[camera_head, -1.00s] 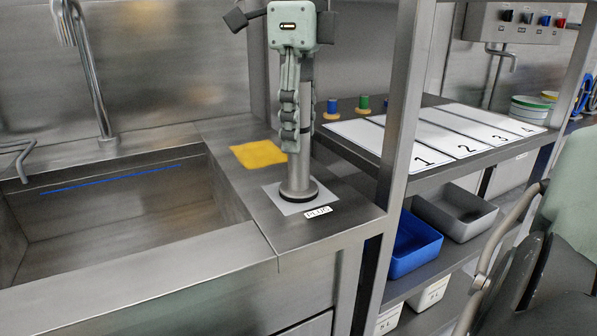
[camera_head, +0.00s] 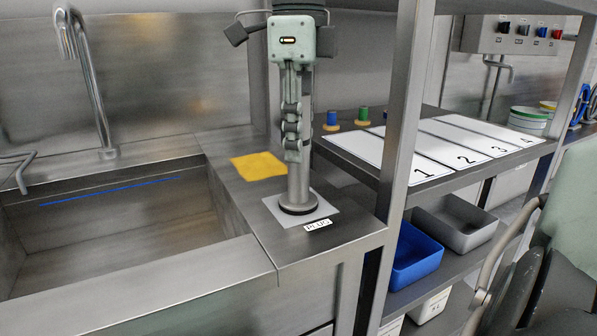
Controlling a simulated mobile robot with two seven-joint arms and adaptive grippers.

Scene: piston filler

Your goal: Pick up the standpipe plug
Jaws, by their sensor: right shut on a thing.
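The standpipe plug (camera_head: 298,190) is a grey metal pipe with a dark ring at its base. It stands upright on a light square mat (camera_head: 272,206) on the counter right of the sink, behind the "PLUG" label (camera_head: 318,224). My right gripper (camera_head: 293,145) comes down from above and is shut on the upper part of the pipe, hiding much of it. Whether the base touches the mat is hard to tell. My left gripper is not in view.
The sink basin (camera_head: 120,235) and tap (camera_head: 85,80) are at the left. A yellow cloth (camera_head: 258,166) lies behind the plug. A steel post (camera_head: 402,110) and a shelf with numbered cards (camera_head: 425,168) stand close at the right. Blue (camera_head: 415,258) and grey bins (camera_head: 455,225) sit below.

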